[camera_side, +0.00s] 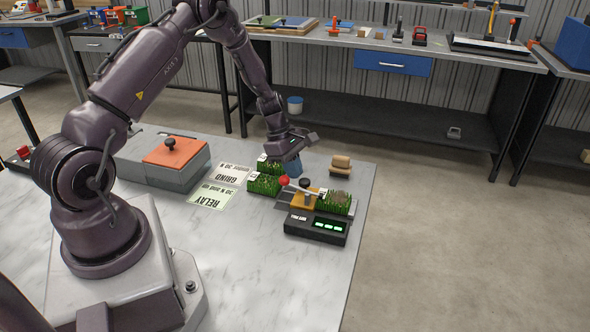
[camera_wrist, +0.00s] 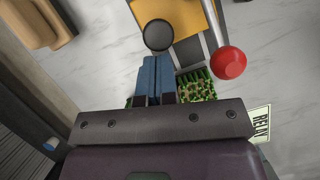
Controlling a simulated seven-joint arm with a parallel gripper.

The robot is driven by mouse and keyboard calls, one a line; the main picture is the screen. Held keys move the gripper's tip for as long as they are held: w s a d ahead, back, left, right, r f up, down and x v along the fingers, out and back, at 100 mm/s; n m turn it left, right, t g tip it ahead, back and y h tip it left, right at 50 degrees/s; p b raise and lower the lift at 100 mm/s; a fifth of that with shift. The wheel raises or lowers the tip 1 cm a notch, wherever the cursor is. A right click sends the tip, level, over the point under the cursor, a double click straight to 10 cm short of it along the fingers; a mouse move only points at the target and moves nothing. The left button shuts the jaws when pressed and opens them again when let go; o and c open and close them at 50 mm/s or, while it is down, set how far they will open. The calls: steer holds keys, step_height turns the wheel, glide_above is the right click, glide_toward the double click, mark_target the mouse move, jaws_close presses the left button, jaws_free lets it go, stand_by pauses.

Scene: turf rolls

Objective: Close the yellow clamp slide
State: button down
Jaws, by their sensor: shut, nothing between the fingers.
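The yellow clamp slide (camera_side: 303,201) sits on a dark gauge on the table in the side view, with a dark round knob (camera_side: 305,183) on it. In the wrist view the yellow slide (camera_wrist: 188,14) is at the top edge and the knob (camera_wrist: 158,35) lies just beyond my fingertips. A lever with a red ball (camera_side: 284,181) angles beside the slide; the ball (camera_wrist: 229,63) is right of my fingers in the wrist view. My gripper (camera_side: 293,171) is shut and empty, its blue fingers (camera_wrist: 156,62) together, behind the slide. Contact with the knob cannot be told.
Grassy turf pieces (camera_side: 264,184) stand left of the slide, and another (camera_side: 337,203) at its right. A black box with green digits (camera_side: 317,226) is in front. A tan block (camera_side: 340,164) stands behind. GRIND (camera_side: 232,173) and RELAY (camera_side: 211,196) cards lie left. Front table is clear.

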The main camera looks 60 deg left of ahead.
steer(key=s+a, duration=0.1)
steer(key=a, duration=0.2)
steer(key=shift+s, duration=0.35)
steer(key=v, duration=0.9)
steer(key=s+d+r+m+t+y, duration=0.1)
steer(key=s+d+r+m+y, duration=0.1)
steer(key=s+d+r+m, duration=0.6)
steer(key=s+d+r+m+t+y, duration=0.1)
steer(key=s+d+r+m+t, duration=0.1)
steer(key=s+d+r+m, duration=0.7)
steer(key=d+r+m, duration=0.5)
steer(key=d+m, duration=0.2)
steer(key=shift+r+y, duration=0.3)
steer(key=shift+y, duration=0.1)
